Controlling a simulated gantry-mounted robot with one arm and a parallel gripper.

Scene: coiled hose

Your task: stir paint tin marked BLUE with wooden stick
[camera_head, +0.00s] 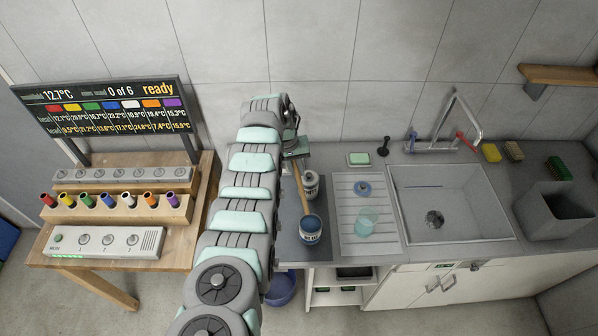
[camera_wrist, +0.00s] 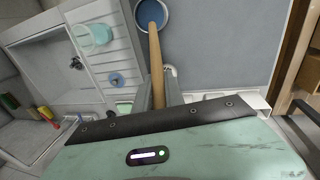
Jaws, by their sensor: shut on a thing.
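The paint tin marked BLUE (camera_head: 311,231) stands open on the dark grey counter mat, with blue paint inside; it also shows at the top of the wrist view (camera_wrist: 152,14). The wooden stick (camera_head: 301,191) slants from my gripper down to the tin, and its lower end reaches the tin's mouth. How deep the tip sits in the paint is hard to tell. My gripper (camera_wrist: 158,92) is shut on the upper part of the stick, behind the tin. In the head view my arm partly hides the gripper.
To the right are a drainboard (camera_head: 348,245) with a teal cup (camera_head: 367,221) and a blue disc (camera_head: 363,189), then the sink (camera_head: 455,221). A wooden bench (camera_head: 190,235) with coloured tubes is at left.

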